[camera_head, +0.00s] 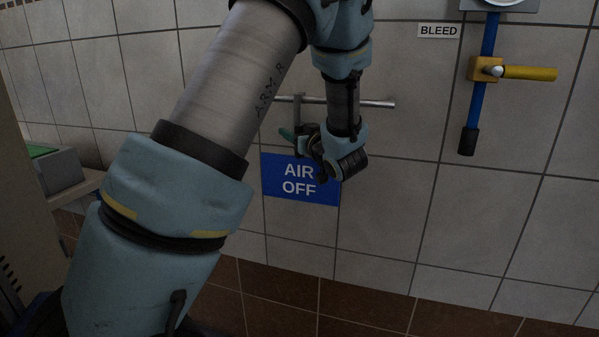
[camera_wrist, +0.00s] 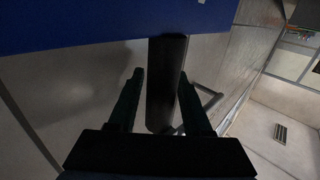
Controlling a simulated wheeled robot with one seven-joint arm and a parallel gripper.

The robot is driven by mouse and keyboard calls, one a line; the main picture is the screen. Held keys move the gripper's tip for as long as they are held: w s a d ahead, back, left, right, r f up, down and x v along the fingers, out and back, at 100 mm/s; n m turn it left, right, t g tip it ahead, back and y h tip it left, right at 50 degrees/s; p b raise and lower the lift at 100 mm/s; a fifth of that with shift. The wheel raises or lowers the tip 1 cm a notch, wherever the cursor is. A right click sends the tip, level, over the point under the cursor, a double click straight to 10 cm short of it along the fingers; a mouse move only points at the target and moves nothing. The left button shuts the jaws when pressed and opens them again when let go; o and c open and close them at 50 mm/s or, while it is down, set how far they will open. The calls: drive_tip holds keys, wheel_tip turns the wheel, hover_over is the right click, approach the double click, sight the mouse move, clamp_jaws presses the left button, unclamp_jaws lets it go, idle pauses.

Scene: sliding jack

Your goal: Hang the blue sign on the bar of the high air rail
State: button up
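The blue sign (camera_head: 300,187), reading "AIR OFF", hangs level against the tiled wall in the head view. A grey hook piece (camera_head: 297,112) rises above it and meets the metal rail bar (camera_head: 375,103); the exact contact is too small to tell. My gripper (camera_head: 300,138) is just above the sign and below the bar, partly hiding the hook. In the wrist view the sign (camera_wrist: 75,22) fills the top. My fingers (camera_wrist: 160,85) stand apart on either side of a dark upright grip (camera_wrist: 166,75) below it, with a pale gap at the left finger.
A "BLEED" label (camera_head: 438,31) and a blue lever (camera_head: 488,45) with a yellow handle (camera_head: 530,72) are on the wall at right. A grey box (camera_head: 60,170) stands at far left. The wall right of the sign is clear down to the brown tiles.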

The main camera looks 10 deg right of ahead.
clamp_jaws()
idle(1.1)
